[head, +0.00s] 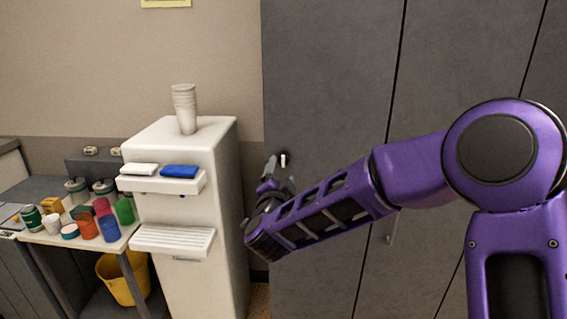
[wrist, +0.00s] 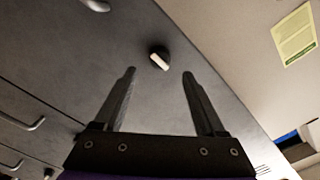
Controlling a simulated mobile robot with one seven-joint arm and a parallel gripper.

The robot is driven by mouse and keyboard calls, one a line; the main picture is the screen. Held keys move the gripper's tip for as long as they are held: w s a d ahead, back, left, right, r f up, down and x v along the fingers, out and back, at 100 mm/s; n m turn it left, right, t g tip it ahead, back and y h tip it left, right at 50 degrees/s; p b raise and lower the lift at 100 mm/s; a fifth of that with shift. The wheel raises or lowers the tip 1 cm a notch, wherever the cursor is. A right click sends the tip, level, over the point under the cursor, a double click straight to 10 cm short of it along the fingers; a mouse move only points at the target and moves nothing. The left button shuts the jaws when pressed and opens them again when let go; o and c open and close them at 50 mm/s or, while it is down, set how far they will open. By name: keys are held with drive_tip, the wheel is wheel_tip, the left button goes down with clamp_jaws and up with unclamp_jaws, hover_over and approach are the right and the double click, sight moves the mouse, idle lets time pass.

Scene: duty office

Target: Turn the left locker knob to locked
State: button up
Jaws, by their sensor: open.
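The left locker knob (head: 283,160) is a small dark round knob with a pale bar, on the grey locker door (head: 330,80) near its left edge. It also shows in the wrist view (wrist: 159,60), where the pale bar is tilted. My gripper (head: 274,176) is just in front of the door, close to the knob. In the wrist view my gripper (wrist: 158,74) is open and empty. The knob appears between and slightly beyond the two fingertips, apart from both. In the head view the fingers are partly hidden behind my own wrist.
A white water dispenser (head: 195,220) with cups (head: 185,108) on top stands close left of my gripper. A cluttered table (head: 95,243) and a yellow bin (head: 121,280) are further left. Other locker handles (wrist: 25,122) show in the wrist view.

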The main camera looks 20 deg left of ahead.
sight(284, 162)
drive_tip(key=x, duration=0.6)
drive_tip(key=shift+w, duration=0.1)
drive_tip(key=shift+c, duration=0.3)
clamp_jaws()
